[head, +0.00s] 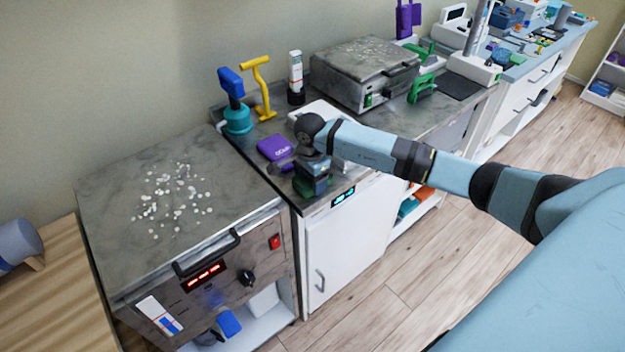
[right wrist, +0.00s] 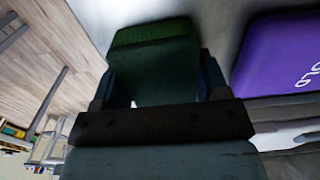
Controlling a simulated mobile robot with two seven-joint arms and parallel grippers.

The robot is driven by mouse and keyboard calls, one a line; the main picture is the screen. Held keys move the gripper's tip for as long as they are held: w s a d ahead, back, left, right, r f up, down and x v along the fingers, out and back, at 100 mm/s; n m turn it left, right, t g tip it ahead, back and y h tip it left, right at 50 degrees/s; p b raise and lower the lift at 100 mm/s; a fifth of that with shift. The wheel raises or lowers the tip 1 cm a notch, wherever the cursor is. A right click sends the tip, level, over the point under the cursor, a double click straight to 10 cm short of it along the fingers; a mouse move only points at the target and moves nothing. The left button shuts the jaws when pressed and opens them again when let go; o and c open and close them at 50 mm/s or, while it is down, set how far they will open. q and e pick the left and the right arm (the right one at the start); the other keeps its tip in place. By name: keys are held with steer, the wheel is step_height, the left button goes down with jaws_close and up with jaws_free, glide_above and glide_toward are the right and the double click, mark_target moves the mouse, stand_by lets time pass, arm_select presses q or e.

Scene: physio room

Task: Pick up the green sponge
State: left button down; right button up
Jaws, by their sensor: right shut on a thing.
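The green sponge (right wrist: 155,62) is a dark green block between the two fingers of my right gripper (right wrist: 155,85) in the right wrist view. The fingers press on it from both sides. In the head view the right gripper (head: 312,180) points down at the front edge of the metal counter, and the sponge (head: 312,187) shows dark green at its tip. I cannot tell whether the sponge touches the counter. My left gripper is not in view.
A purple pack (head: 274,148) lies just left of the right gripper; it also shows in the right wrist view (right wrist: 283,58). A teal and blue item (head: 236,105), a yellow tool (head: 262,85) and a white bottle (head: 296,75) stand behind. A metal hotplate unit (head: 362,65) is farther right.

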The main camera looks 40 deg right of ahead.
steer(key=shift+r, duration=0.1)
step_height(320, 180, up, 20)
steer(key=b, duration=0.1)
stand_by(0.4)
